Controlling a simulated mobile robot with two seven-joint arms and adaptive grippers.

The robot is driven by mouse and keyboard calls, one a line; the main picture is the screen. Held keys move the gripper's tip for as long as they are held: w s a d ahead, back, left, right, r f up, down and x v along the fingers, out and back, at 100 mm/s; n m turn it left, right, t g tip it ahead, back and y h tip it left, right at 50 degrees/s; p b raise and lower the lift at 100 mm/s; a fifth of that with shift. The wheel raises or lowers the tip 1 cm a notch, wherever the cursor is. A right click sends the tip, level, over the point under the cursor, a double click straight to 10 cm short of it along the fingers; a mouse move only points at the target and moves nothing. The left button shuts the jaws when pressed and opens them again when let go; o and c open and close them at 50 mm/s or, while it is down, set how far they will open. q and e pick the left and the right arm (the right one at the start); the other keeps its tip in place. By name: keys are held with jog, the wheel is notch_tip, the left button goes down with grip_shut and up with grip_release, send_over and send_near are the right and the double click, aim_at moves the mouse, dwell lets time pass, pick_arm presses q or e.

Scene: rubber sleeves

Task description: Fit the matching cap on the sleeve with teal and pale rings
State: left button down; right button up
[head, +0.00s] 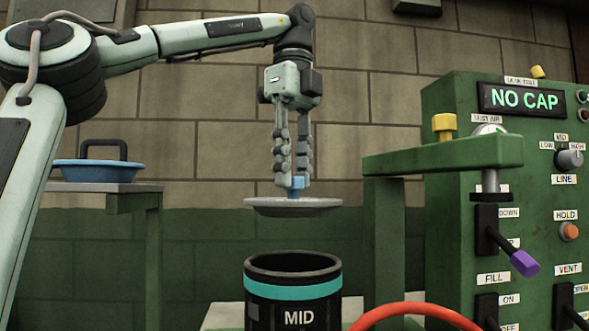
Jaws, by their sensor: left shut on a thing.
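The sleeve (292,291) is a black open-topped cylinder at the bottom centre, with a teal ring near its top, a thin pale line and the label "MID". Its lower part is cut off by the frame edge. My left gripper (297,184) points down and is shut on the small blue knob of a grey disc-shaped cap (293,207). The cap is held level above the sleeve's open mouth, with a clear gap between them. My right gripper does not show.
A blue cap with a dark handle (97,171) rests on a stand at the left. A green machine (530,130) on the right reads "NO CAP" and carries levers and knobs. Its green arm (440,155) juts out right of the cap. A red hose (415,309) curves at the front.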

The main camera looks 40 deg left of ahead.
aim_at(293, 199)
pick_arm(q)
jog(key=shift+s+f, duration=0.1)
jog(key=shift+f, duration=2.9)
jog(key=shift+f+b, duration=0.25)
jog(key=shift+b, duration=0.05)
jog(key=shift+f, duration=0.45)
jog(key=shift+f+b, duration=0.2)
jog(key=shift+b, duration=0.15)
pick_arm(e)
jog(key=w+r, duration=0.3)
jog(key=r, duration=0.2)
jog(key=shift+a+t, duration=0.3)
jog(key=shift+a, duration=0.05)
